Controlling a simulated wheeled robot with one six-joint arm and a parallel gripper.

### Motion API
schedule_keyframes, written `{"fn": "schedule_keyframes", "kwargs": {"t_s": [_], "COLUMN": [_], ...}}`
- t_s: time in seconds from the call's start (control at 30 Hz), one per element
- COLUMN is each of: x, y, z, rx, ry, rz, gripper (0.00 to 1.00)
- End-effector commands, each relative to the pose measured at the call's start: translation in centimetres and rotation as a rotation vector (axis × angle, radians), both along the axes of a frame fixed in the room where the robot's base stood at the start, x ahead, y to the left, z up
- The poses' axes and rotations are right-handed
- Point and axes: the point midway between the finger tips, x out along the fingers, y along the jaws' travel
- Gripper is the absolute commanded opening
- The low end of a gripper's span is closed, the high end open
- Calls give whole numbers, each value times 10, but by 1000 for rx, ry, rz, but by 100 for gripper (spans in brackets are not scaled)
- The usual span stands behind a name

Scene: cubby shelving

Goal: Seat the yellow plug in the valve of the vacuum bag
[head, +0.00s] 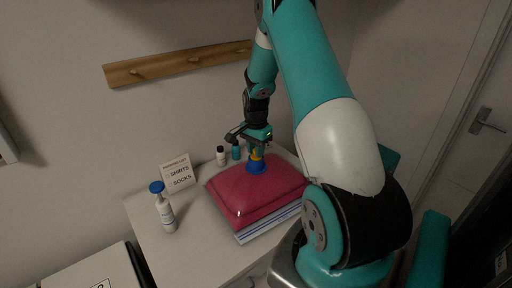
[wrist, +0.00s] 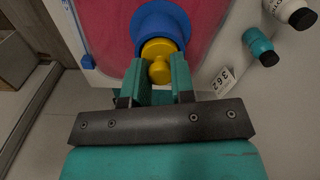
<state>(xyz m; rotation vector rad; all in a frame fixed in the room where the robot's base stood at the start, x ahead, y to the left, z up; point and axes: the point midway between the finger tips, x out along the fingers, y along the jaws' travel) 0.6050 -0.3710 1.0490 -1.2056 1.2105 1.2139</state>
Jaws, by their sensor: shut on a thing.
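The yellow plug (wrist: 159,50) is shut between my gripper's (wrist: 159,78) teal fingers and overlaps the near part of the ring. In the head view my gripper (head: 257,146) points down over the valve. Whether the plug touches the valve or sits inside it I cannot tell.
A white bottle with a blue top (head: 165,208) stands at the cabinet's left. A sign card (head: 177,172), a white bottle with a black cap (head: 221,156) and a teal bottle (head: 236,151) stand behind the bag. A wooden peg rail (head: 180,64) is on the wall.

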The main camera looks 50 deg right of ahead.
Motion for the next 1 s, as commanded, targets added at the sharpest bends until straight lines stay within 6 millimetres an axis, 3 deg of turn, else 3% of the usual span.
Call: {"fn": "schedule_keyframes", "kwargs": {"t_s": [0.23, 0.27, 0.37, 0.73, 0.87, 1.0], "x": [0, 0, 0, 1, 1, 2], "y": [-1, -1, -1, -1, -1, -1], "z": [-4, -4, -4, 3, 21, 52], "rx": [-2, -2, -2, -4, -6, -7], "ry": [-2, -2, -2, -5, -7, -8], "rz": [-1, -1, -1, -1, 0, 0], "gripper": [0, 28, 49, 49, 49, 49]}}
